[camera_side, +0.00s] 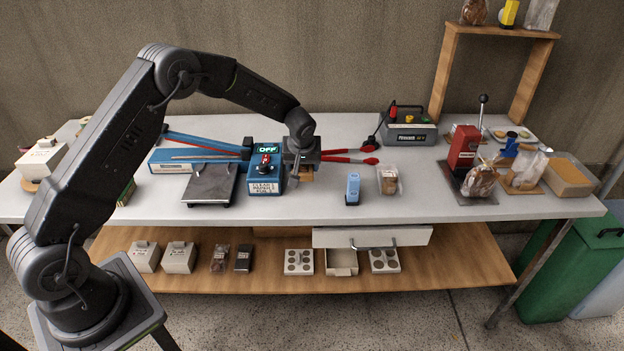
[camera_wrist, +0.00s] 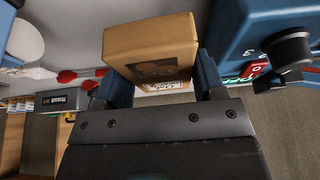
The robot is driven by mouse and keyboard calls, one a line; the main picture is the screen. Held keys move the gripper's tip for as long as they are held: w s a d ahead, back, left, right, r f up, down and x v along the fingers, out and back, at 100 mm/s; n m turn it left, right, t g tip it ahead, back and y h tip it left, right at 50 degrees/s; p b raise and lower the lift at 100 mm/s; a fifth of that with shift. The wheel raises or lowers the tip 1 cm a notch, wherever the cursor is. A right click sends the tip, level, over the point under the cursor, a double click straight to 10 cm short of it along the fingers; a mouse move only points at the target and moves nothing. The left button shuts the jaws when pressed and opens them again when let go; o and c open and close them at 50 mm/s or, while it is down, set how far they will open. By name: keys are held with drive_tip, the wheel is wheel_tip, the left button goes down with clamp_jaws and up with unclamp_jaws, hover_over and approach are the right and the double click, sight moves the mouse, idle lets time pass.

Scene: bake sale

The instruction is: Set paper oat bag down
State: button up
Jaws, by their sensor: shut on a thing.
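The paper oat bag (camera_wrist: 150,42) is a brown, boxy packet with a dark picture and a small printed label. It fills the upper middle of the wrist view. My gripper (camera_wrist: 160,80) is shut on it, with one blue finger pad on each side. In the side view my gripper (camera_side: 302,172) points down just right of the blue sealer box, and only a small brown piece of the bag (camera_side: 307,175) shows. Most of the bag is hidden there by the gripper. I cannot tell whether its base touches the table.
The blue sealer box (camera_side: 264,172) with an OFF display stands close on the left. Red-handled tongs (camera_side: 350,160) lie behind. The white tabletop (camera_side: 320,198) in front is bare.

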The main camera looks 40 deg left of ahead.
sight(310, 185)
drive_tip(key=shift+w+d+f, duration=0.6)
drive_tip(key=shift+d+f, duration=0.1)
drive_tip(key=shift+d, duration=0.15)
drive_tip(key=shift+f, duration=1.85)
drive_tip(key=shift+f, duration=0.3)
